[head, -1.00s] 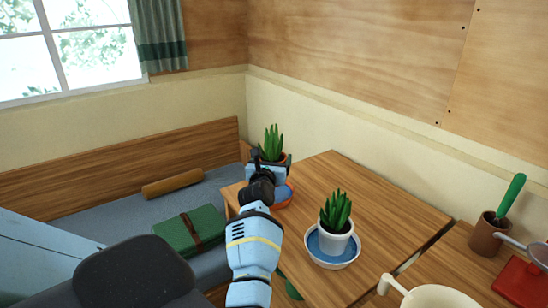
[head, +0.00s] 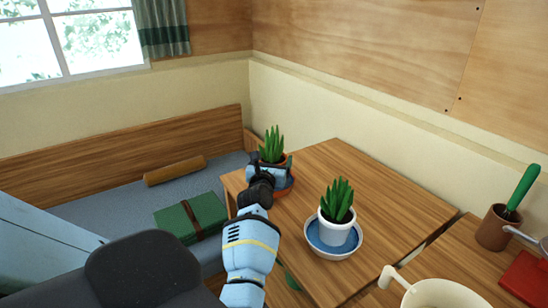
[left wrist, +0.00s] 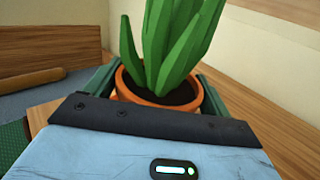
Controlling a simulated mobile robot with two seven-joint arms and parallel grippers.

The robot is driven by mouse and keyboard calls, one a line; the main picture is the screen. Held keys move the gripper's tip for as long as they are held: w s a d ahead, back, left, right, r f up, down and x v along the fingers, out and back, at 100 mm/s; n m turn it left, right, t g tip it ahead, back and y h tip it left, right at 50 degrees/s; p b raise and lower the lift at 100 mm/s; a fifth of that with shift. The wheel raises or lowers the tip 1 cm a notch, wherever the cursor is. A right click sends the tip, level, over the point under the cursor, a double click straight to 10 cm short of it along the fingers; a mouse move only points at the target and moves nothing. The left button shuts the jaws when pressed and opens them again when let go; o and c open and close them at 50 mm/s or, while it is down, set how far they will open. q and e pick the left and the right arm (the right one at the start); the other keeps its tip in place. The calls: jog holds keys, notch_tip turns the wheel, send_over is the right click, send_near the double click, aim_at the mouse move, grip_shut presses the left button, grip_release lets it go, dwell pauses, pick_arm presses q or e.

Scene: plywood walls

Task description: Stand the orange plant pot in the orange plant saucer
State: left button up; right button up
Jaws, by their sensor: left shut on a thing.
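The orange plant pot (left wrist: 134,92) holds a green spiky plant and stands upright between the fingers of my left gripper (head: 272,164), which is shut on it. In the head view the pot (head: 262,158) shows only in part behind the gripper. The orange plant saucer (head: 286,189) lies on the table below and beside the gripper, mostly hidden by it. Its inside looks blue. I cannot tell whether the pot touches the saucer. My right gripper is not in view.
A white pot (head: 336,232) with a similar plant stands in a white saucer (head: 334,254) with a blue inside, to the right on the wooden table (head: 395,205). A green box (head: 190,217) and a brown roll (head: 175,171) lie on the bench. The table's back right is clear.

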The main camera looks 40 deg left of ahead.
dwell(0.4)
pick_arm(q)
jog(key=o, duration=1.2)
jog(key=shift+o, duration=0.5)
jog(key=shift+f, duration=0.2)
jog(key=p+v, duration=0.2)
jog(key=v, duration=0.5)
jog(key=shift+r+p, duration=0.2)
jog(key=shift+p, duration=0.1)
jog(key=shift+s+d, duration=0.2)
jog(key=shift+s, duration=0.2)
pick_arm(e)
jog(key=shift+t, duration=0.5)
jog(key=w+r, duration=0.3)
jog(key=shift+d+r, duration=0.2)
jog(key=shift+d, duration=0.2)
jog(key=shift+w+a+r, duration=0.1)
